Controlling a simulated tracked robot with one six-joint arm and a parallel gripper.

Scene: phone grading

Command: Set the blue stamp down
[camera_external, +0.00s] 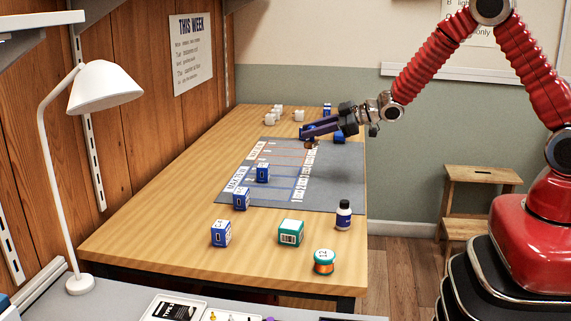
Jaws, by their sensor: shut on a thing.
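My gripper (308,134) reaches in from the right over the far part of the grey mat (335,180). Its dark fingers are shut on a small blue thing (305,129), which I take to be the blue stamp. It is partly covered by the fingers and small in the picture. I cannot tell whether it touches the mat. A small brown thing (312,146) shows just below the fingers. Another blue thing (338,138) sits under my wrist, near the mat's right edge.
Blue boxes (241,198) stand along the mat's left side and on the near table (160,240). A green box (291,232), an orange-and-green tub (324,262) and a dark bottle (343,214) stand nearby. White blocks (299,116) sit at the back. The mat's right side is clear.

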